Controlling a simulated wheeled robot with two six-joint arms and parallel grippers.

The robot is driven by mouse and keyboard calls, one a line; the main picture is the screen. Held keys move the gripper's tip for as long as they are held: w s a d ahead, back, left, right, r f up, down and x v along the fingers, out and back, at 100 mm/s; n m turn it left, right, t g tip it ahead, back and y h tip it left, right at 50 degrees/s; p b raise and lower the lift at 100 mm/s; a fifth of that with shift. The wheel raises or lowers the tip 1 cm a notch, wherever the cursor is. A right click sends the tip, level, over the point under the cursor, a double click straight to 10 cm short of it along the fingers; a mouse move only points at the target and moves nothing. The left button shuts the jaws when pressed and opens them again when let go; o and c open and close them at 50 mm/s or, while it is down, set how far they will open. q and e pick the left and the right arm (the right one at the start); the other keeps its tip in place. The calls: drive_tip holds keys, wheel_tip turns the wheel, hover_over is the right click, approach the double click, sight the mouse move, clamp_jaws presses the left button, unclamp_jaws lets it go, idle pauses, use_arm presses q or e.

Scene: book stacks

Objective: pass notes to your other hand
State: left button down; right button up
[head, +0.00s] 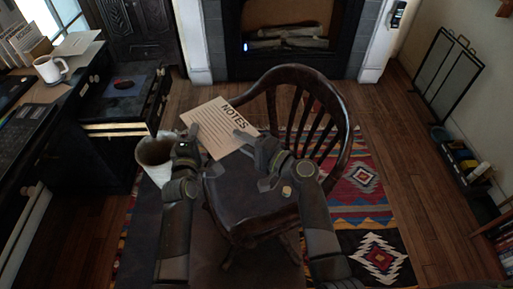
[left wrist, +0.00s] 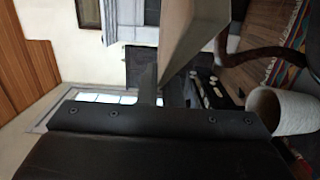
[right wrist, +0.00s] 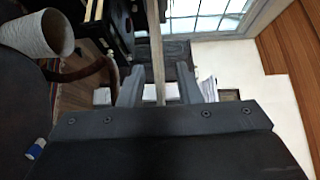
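The notes (head: 214,124) are a beige sheet or pad with "NOTES" printed on it, held tilted above the chair seat. My left gripper (head: 190,135) is at their lower left edge. In the left wrist view the notes (left wrist: 192,38) run down to the left fingers (left wrist: 155,88), which look shut on them; one finger is partly hidden. My right gripper (head: 243,138) is at their right edge. In the right wrist view the notes (right wrist: 157,55) stand edge-on between the right fingers (right wrist: 158,88), with a gap on each side, so that gripper is open around them.
A wooden chair (head: 335,150) stands right under and beyond my grippers. A pale waste bin (head: 152,160) is beside my left gripper. A desk with a white mug (head: 48,68) is at the left. A patterned rug (head: 365,180) and open floor lie at the right.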

drive_tip(key=shift+w+a, duration=0.4)
drive_tip(key=shift+a, duration=0.1)
clamp_jaws()
use_arm(q)
drive_tip(key=c, duration=1.5)
unclamp_jaws()
drive_tip(key=shift+c, duration=0.2)
drive_tip(key=shift+s, duration=0.1)
